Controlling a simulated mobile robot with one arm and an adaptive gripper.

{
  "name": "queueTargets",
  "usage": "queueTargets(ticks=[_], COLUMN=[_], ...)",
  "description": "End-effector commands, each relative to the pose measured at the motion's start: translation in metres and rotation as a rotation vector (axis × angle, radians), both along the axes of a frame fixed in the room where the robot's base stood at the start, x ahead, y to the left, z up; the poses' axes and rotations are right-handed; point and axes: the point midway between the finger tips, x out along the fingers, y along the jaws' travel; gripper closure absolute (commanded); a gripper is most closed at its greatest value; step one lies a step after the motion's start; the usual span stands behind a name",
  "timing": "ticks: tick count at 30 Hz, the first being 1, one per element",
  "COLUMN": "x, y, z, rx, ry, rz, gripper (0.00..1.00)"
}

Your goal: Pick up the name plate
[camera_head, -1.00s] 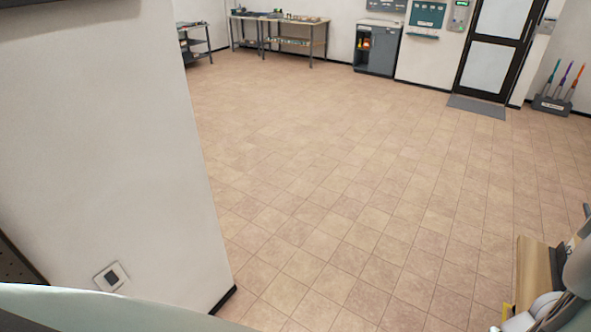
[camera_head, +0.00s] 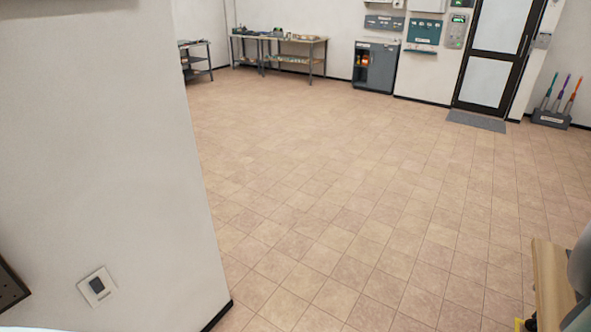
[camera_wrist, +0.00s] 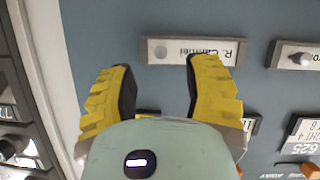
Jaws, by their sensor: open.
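A pale name plate (camera_wrist: 193,52) with upside-down lettering, seemingly starting "R. Ca", is on a blue-grey panel (camera_wrist: 230,90) in the wrist view. A round grey spot is near its left end. My gripper (camera_wrist: 158,66) has two yellow ribbed fingers, spread apart with nothing between them. The fingertips point toward the plate, and the right one is close to its lower edge or overlaps it in view. I cannot tell whether they touch. The head view does not show the name plates.
Other labels, one reading 625 (camera_wrist: 304,128), lie near the right edge of the wrist view. Dark slotted units (camera_wrist: 15,110) stand on the left. In the head view, a white wall (camera_head: 110,150) blocks the left; the tiled floor (camera_head: 340,190) is clear, with a workbench (camera_head: 285,42) far back.

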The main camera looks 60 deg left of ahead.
Motion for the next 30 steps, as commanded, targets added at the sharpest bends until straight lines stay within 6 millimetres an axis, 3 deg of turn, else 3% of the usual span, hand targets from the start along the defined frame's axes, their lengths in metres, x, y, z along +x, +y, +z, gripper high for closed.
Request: queueTargets(ticks=[10,22,30], x=[0.008,0.010,0.011], y=[-0.028,-0.031,-0.031], z=[-0.015,-0.019,-0.019], rx=[0.003,0.002,0.002], ry=[0.003,0.000,0.000], rz=[-0.007,-0.003,-0.003], gripper=[0.51,0.48,0.76])
